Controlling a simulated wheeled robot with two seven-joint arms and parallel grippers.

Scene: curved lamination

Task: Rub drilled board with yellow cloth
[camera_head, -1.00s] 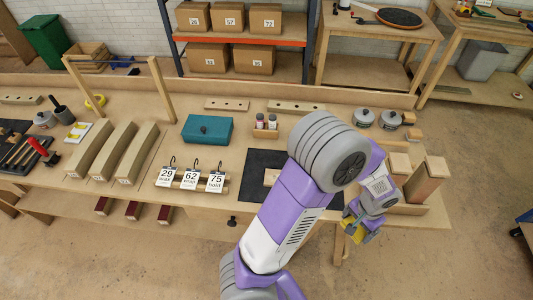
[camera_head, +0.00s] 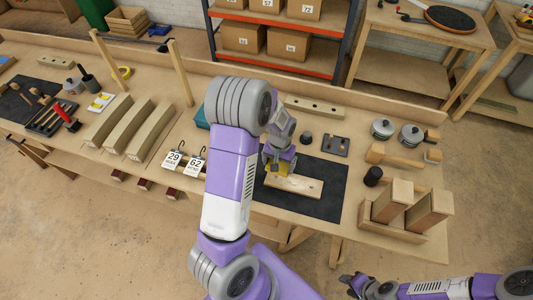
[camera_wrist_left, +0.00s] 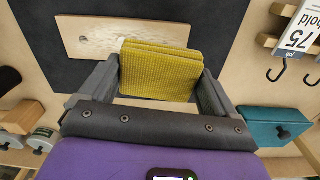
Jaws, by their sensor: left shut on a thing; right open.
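The drilled board (camera_head: 302,187) is a pale flat piece lying on the black mat (camera_head: 325,205). It also shows in the left wrist view (camera_wrist_left: 90,28), with a hole near one end. My left gripper (camera_head: 278,163) is shut on the folded yellow cloth (camera_wrist_left: 160,72), which sticks out between its fingers. The cloth is at the board's left part in the head view and covers some of it; I cannot tell whether they touch. My right gripper (camera_head: 350,284) is open and empty, low over the floor in front of the bench.
Wooden blocks (camera_head: 392,203) in a tray and a black cylinder (camera_head: 373,176) stand right of the mat. A teal box (camera_wrist_left: 276,127) is near the left gripper. Lidded pots (camera_head: 397,132) stand farther back.

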